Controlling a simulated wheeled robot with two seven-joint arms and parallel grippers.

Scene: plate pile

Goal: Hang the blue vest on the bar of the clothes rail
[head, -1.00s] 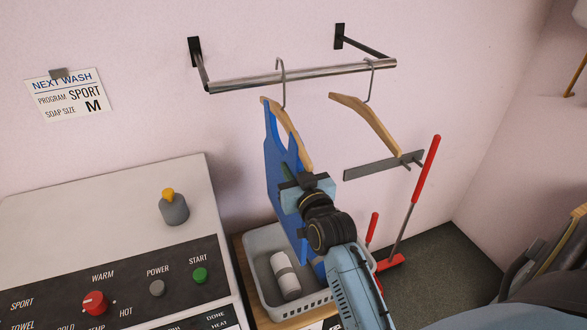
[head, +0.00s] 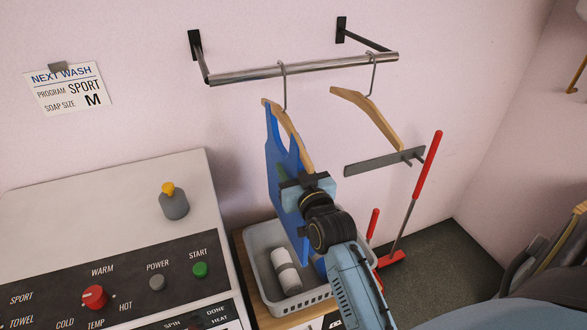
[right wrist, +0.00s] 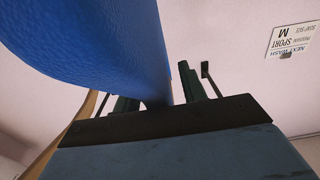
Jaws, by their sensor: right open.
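The blue vest (head: 284,185) is on a wooden hanger (head: 290,125) whose metal hook is over the bar (head: 300,72) of the clothes rail, left of its middle. The vest hangs below the bar, above the laundry basket. My right gripper (head: 287,175) is at the vest's right side, well below the bar. In the right wrist view, my gripper's fingers (right wrist: 158,95) are apart and open, with the edge of the blue vest (right wrist: 100,45) between or close to them. Contact cannot be told. My left gripper is not in view.
An empty wooden hanger (head: 370,115) hangs right of the vest. A grey wall strip (head: 370,163) with pegs is below it. A grey basket (head: 262,240) holds a white bottle (head: 286,270) and something blue. A washing machine (head: 110,195) stands left; a red-handled broom (head: 427,180) is right.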

